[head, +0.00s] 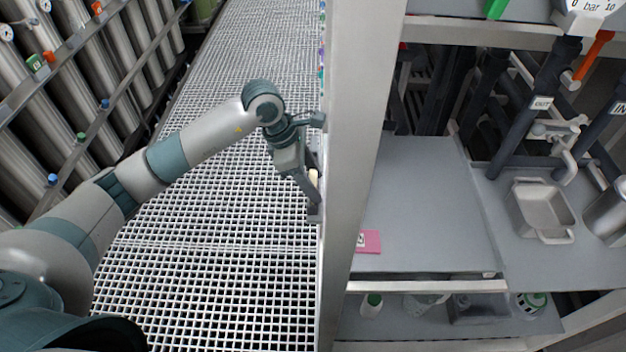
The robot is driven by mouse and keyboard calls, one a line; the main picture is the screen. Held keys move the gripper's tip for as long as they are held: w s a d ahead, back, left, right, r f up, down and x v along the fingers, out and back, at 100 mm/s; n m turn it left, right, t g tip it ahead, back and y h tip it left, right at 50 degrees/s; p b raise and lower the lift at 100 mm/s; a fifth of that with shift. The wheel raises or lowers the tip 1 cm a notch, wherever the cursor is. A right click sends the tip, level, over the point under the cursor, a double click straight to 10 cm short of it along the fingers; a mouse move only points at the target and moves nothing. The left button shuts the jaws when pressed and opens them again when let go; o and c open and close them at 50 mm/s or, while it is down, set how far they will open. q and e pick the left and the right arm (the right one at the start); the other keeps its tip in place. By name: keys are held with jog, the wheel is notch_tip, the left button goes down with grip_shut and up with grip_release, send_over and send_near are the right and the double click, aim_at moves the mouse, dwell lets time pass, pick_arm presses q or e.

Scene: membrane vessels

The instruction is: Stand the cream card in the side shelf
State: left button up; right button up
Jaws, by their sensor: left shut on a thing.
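My left gripper (315,176) is at the end of the arm that comes in from the left. It is beside the pale upright post, over the grated floor. It is shut on the cream card (313,178), of which only a small pale part shows between the fingers. The rest of the card is hidden by the gripper and the post. Small coloured bits show along the post's left edge higher up; I cannot tell whether they belong to the side shelf. My right gripper is not in view.
The pale post (360,140) stands close to the gripper's right. Right of it, a grey bench (420,200) holds a pink card (369,241). A metal tray (541,208) sits further right. A lower shelf (400,322) holds bottles. Cylinders (90,110) line the left; the grating (220,240) is clear.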

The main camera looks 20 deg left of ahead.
pick_arm(q)
jog(key=shift+f, duration=0.1)
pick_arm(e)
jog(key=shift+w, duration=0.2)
pick_arm(q)
jog(key=o, duration=1.1)
jog(key=b+v, duration=0.3)
jog(key=v, duration=1.4)
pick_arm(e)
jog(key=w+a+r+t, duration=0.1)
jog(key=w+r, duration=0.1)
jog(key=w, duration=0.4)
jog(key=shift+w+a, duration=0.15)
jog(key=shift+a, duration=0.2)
pick_arm(q)
jog(key=shift+s, duration=0.1)
